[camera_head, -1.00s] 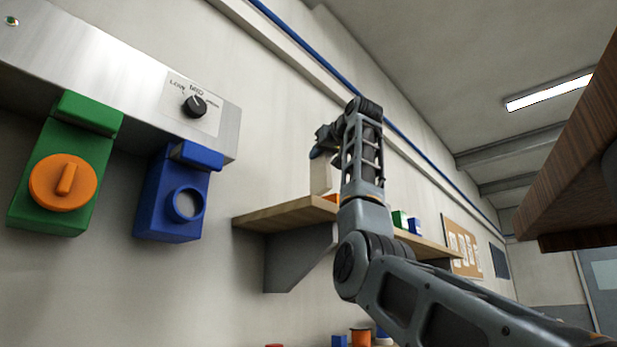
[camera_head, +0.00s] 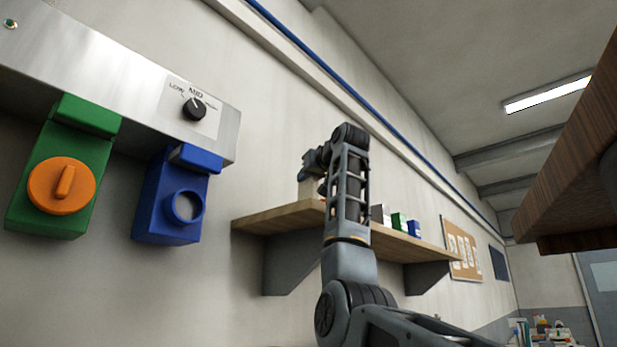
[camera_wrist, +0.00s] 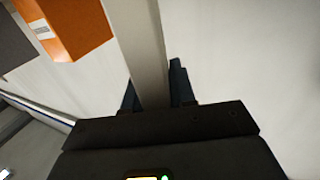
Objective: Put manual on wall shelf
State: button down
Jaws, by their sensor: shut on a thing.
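The manual, a pale beige-grey slab, shows in the wrist view (camera_wrist: 148,50) edge-on between the two dark fingers. My gripper (camera_wrist: 156,88) is shut on it. In the head view the manual (camera_head: 311,188) hangs upright below my gripper (camera_head: 315,168), at the near left part of the wooden wall shelf (camera_head: 275,218). Its lower edge is at or just above the shelf top; I cannot tell if it touches. My arm hides part of the shelf and of the manual's surroundings.
In the wrist view an orange box (camera_wrist: 68,25) is close left of the manual, with a dark grey item (camera_wrist: 22,42) beyond. On the shelf further right stand a grey-white box (camera_head: 379,214), a green one (camera_head: 399,222) and a blue one (camera_head: 414,228). The shelf's left end looks clear.

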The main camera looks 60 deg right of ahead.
jog(key=c, duration=0.9)
grip_release()
jog(key=shift+f, duration=0.15)
jog(key=shift+r, duration=0.3)
jog(key=b+v, duration=0.3)
jog(key=v, duration=0.9)
jog(key=shift+f, duration=0.1)
